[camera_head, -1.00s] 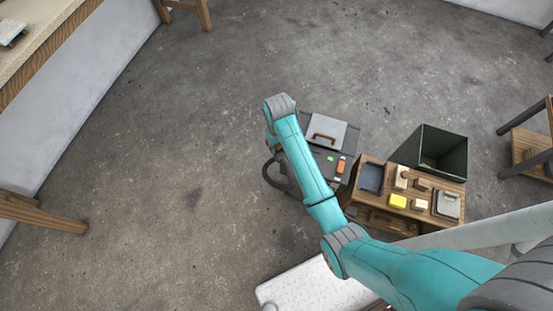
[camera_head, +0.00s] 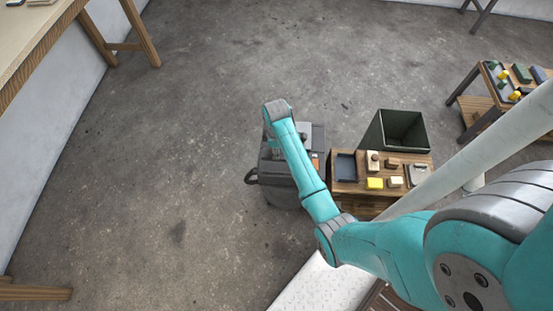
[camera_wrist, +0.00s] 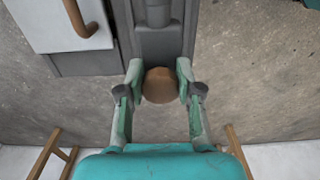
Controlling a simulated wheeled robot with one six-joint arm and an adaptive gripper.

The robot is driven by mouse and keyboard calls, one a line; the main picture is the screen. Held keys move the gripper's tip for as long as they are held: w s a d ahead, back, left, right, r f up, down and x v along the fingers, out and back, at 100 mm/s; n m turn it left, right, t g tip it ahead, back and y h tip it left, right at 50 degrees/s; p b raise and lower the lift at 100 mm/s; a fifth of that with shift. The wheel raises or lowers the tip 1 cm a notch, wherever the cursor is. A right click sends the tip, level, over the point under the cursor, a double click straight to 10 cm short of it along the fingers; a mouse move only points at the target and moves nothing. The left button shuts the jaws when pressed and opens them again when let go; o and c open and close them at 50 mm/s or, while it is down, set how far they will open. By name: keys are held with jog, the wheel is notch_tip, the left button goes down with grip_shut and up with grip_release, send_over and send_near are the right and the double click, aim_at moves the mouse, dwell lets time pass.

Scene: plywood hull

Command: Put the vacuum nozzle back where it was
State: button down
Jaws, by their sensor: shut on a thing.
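My gripper (camera_wrist: 160,88) is in the wrist view, with its fingers closed on both sides of a round brown end, which I take to be part of the vacuum nozzle (camera_wrist: 160,85). The rest of the held piece is hard to make out. A dark grey upright part with a short pipe (camera_wrist: 158,14) lies just beyond the fingertips; I cannot tell whether it touches the held piece.
Floor to the left is clear.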

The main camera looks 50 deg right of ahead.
jog(key=shift+f, duration=3)
jog(key=shift+f, duration=0.1)
jog(key=c, duration=0.8)
grip_release()
jog(key=shift+o, duration=0.2)
